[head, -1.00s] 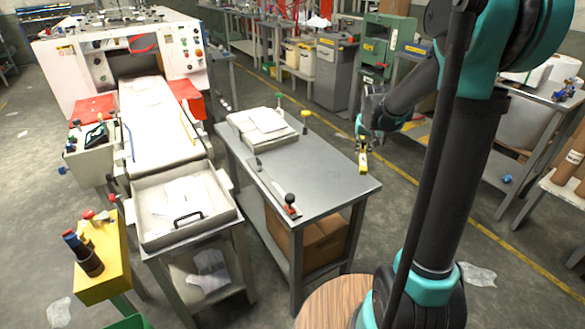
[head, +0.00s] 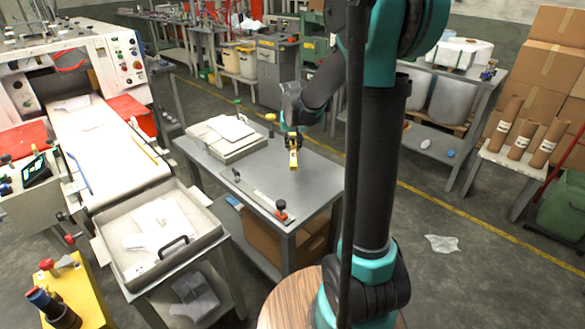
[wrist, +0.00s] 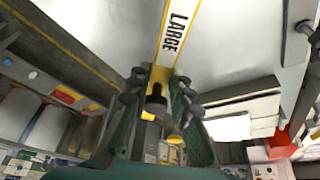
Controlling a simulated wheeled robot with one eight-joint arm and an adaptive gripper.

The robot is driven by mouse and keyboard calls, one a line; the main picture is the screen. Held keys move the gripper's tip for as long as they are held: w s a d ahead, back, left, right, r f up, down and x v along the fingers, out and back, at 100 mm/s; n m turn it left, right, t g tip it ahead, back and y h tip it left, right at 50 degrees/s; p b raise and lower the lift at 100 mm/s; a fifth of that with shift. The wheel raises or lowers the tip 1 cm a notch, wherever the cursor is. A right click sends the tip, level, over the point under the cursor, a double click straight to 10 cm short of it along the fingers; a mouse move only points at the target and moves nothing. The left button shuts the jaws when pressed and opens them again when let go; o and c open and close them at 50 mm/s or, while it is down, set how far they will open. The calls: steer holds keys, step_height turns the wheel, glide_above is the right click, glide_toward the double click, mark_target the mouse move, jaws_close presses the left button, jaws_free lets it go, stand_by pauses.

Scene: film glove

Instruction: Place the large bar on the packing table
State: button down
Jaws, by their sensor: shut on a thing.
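The large bar (head: 294,160) is yellow with a white label. The label reads LARGE in the wrist view (wrist: 177,30). My gripper (head: 293,141) is shut on the bar, which hangs down from the fingers. In the head view the bar appears over the right part of the grey packing table (head: 308,173); I cannot tell whether it touches the top. In the wrist view the bar runs away from between the fingers (wrist: 165,90) toward the top edge.
A pale tray with white sheets (head: 222,137) sits on the table's far left part. A long metal bar with a red-black knob (head: 258,195) lies along the front edge. The table's middle and right are clear. A film machine (head: 80,75) stands at the left.

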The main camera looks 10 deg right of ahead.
mark_target(294, 153)
step_height(294, 153, down, 10)
steer(key=shift+f, duration=0.1)
stand_by(0.4)
steer(key=c, duration=1.4)
jaws_free()
steer(key=shift+o, duration=0.2)
steer(key=v, duration=1.2)
steer(key=s+d+f, duration=0.1)
steer(key=s+f, duration=0.1)
steer(key=s, duration=0.6)
steer(key=s+d+f+n, duration=0.1)
steer(key=s+d+f, duration=0.1)
steer(key=s, duration=0.6)
steer(key=s+d+f, duration=0.1)
steer(key=s+f, duration=0.2)
steer(key=s, duration=0.6)
steer(key=shift+d+f+n+y, duration=0.3)
steer(key=shift+f+n, duration=0.05)
steer(key=shift+n, duration=0.05)
steer(key=shift+s, duration=0.1)
